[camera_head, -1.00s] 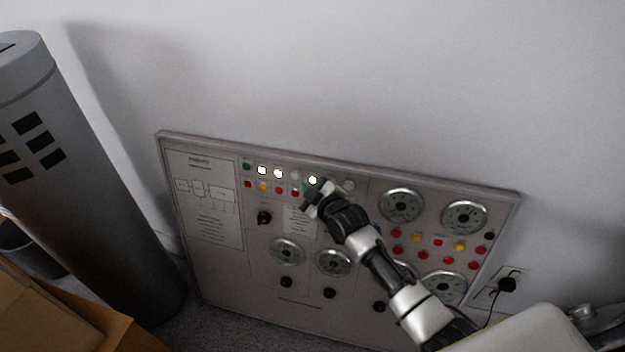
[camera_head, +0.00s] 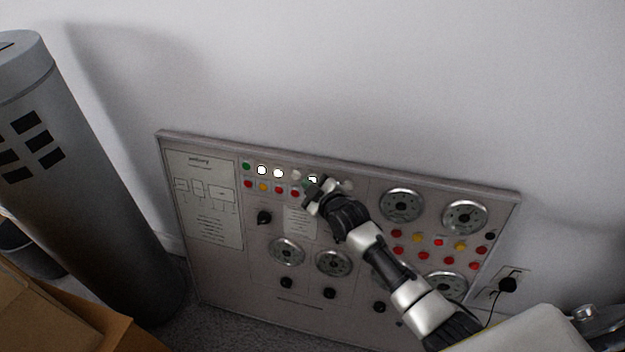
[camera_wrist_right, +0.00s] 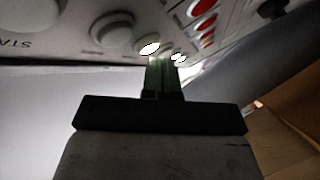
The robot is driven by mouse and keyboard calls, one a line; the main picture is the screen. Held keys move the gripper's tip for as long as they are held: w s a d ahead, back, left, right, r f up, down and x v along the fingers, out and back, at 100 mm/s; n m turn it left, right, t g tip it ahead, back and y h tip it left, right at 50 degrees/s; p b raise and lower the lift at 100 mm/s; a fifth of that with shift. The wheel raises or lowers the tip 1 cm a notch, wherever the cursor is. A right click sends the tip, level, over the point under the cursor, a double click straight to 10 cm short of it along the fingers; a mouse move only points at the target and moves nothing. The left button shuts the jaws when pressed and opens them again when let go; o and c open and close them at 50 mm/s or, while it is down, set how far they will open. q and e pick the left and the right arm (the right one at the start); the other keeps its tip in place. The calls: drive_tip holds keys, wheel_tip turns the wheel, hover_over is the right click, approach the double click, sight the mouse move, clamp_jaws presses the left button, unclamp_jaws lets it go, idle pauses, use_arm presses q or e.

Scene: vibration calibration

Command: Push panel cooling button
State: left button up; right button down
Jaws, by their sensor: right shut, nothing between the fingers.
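The grey control panel (camera_head: 215,270) leans against the wall, with rows of coloured buttons and lamps, dials and black knobs. Several white lamps glow in its top row, such as one (camera_head: 278,173) left of my gripper. My right gripper (camera_head: 312,187) is at the upper middle of the panel, over the lit lamp (camera_head: 312,180), which it partly covers. In the right wrist view its closed green fingertips (camera_wrist_right: 163,64) are at a glowing white button (camera_wrist_right: 150,49); I cannot tell whether they touch it. No label reading cooling is legible. My left gripper is not in view.
A grey cylinder (camera_head: 85,190) with dark slots stands left of the panel. A cardboard box (camera_head: 60,315) is at the lower left. A black plug (camera_head: 507,285) with a cable sits in a wall socket on the right.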

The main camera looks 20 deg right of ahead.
drive_tip(key=shift+w+d+f, duration=0.1)
drive_tip(key=shift+w+d, duration=0.1)
drive_tip(key=shift+w, duration=0.05)
idle(0.3)
idle(0.4)
drive_tip(key=shift+s+a+p, duration=0.4)
drive_tip(key=shift+s+p, duration=0.25)
drive_tip(key=s+a+p, duration=0.1)
drive_tip(key=s+a+r+p, duration=0.1)
drive_tip(key=p, duration=0.1)
drive_tip(key=s+p, duration=0.1)
drive_tip(key=s, duration=0.1)
drive_tip(key=shift+a+r, duration=0.2)
drive_tip(key=shift+a, duration=0.2)
idle(0.3)
